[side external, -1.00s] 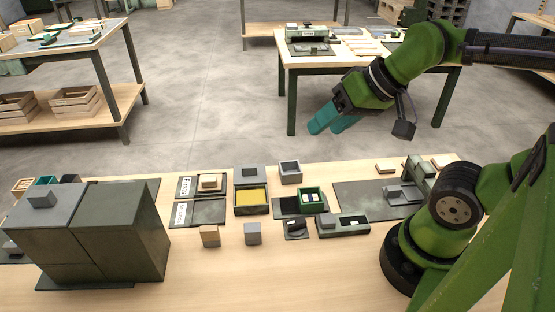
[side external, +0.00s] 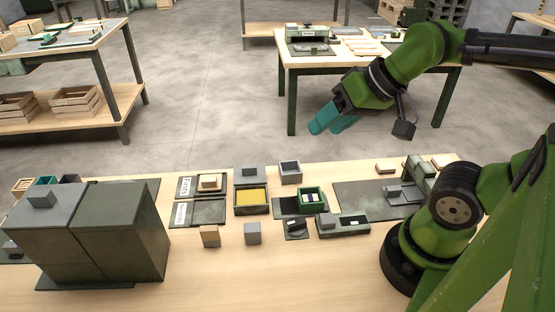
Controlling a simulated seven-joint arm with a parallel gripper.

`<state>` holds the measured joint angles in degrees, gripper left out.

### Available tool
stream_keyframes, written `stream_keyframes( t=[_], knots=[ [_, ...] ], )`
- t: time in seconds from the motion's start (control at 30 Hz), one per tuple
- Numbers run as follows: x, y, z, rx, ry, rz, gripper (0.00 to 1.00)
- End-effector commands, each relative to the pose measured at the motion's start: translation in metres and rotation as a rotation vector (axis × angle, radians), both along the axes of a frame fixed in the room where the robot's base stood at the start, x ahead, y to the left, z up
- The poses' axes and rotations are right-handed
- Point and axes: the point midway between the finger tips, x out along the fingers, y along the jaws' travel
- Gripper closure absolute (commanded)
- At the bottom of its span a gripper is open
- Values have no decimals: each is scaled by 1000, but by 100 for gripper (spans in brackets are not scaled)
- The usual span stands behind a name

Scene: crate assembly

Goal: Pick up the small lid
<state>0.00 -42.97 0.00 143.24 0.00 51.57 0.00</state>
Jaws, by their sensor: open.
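My gripper (side external: 332,126) is open and empty, with teal fingers. It hangs in the air at the upper middle right, beyond the far edge of the workbench and well away from the small parts. I cannot tell for certain which part is the small lid. A flat grey piece with a small raised block (side external: 251,172) lies behind the yellow-filled box (side external: 251,211). A small wooden piece (side external: 209,182) sits on a dark labelled tray (side external: 186,188). A wooden block (side external: 210,241) and a grey block (side external: 252,240) stand nearer the front.
A large dark cabinet-like box (side external: 125,245) stands at the left of the workbench (side external: 300,280). The bench's front middle is clear.

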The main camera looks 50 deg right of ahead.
Motion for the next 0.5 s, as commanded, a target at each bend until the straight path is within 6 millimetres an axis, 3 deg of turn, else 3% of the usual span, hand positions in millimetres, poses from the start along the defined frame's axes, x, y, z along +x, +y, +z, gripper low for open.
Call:
stream_keyframes(
  t=[0.17, 0.3, 0.37, 0.5],
  knots=[
    [0, 1, 0, 0, 0, 2, 51],
    [4, 6, -13, 3, 60, 27, 51],
    [14, 9, -15, 4, 93, 41, 51],
    [53, 18, -14, 31, 198, 28, 51]
  ],
)
